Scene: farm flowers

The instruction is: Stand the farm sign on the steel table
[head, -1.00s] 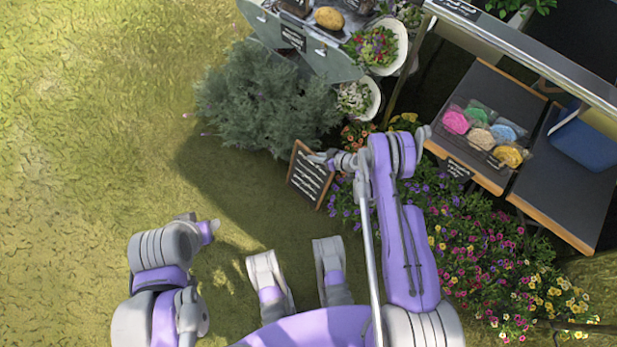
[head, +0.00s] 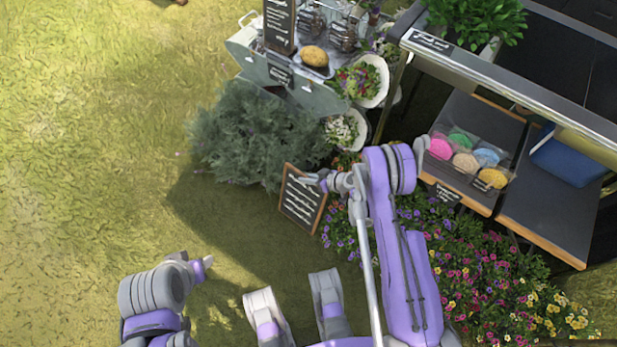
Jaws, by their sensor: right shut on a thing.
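The farm sign (head: 301,203) is a dark chalkboard with white writing and a wooden frame. My right gripper (head: 311,180) is shut on its upper right edge. The sign is tilted in the picture, with the grass and the grey-green bush behind it. The steel table (head: 252,62) is the grey metal stand at the top middle, beyond the bush and apart from the sign. My left arm is at the lower left; the small end of it (head: 205,264) seems to be the left gripper, with its fingers not clear and nothing seen in it.
A potato-like loaf (head: 314,56), wire baskets and a tall chalkboard (head: 279,25) stand on the steel table. White flower bowls (head: 370,82) hang at its right side. The bush (head: 250,135) lies before it. A dark stall (head: 470,150) and flower beds (head: 480,280) fill the right. Open grass is left.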

